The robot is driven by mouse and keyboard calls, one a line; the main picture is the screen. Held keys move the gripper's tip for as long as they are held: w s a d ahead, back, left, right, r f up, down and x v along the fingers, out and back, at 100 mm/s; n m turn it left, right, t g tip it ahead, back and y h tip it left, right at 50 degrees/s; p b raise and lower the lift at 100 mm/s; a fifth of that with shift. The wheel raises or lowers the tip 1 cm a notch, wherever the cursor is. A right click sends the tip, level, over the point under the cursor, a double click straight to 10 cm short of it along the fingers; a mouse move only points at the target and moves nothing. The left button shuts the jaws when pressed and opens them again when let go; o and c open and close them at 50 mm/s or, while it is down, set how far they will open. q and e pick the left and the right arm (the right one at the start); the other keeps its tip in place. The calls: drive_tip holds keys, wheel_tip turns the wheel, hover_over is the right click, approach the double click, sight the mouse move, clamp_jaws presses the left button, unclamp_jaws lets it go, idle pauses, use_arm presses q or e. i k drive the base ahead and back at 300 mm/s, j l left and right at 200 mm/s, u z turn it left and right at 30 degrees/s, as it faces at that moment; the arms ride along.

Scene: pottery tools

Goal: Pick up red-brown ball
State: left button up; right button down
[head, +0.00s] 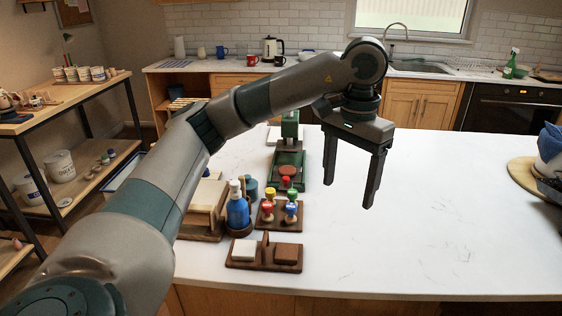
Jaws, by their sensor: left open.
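A red-brown rounded piece (288,170) sits on a green tool stand or press (289,155) in the middle of the white counter; it looks like the ball, but it is too small to be sure of its shape. My left gripper (349,194) hangs over the counter to the right of it, fingers pointing down. It is open and empty, with a wide gap between the fingers. My right gripper is not in view.
Left of the gripper stand a blue pump bottle (238,212), a rack of colored-handled stamps (280,213) and a wooden tray (264,256) with a white and a red-brown block. A round board (522,172) is at the right edge.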

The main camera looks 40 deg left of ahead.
sight(286, 170)
drive_tip(key=i+j, duration=0.15)
drive_tip(key=j, duration=0.25)
drive_tip(key=i+j, duration=0.15)
drive_tip(key=j, duration=0.25)
drive_tip(key=i+j, duration=0.15)
drive_tip(key=j, duration=0.25)
drive_tip(key=i+j, duration=0.15)
drive_tip(key=j, duration=0.25)
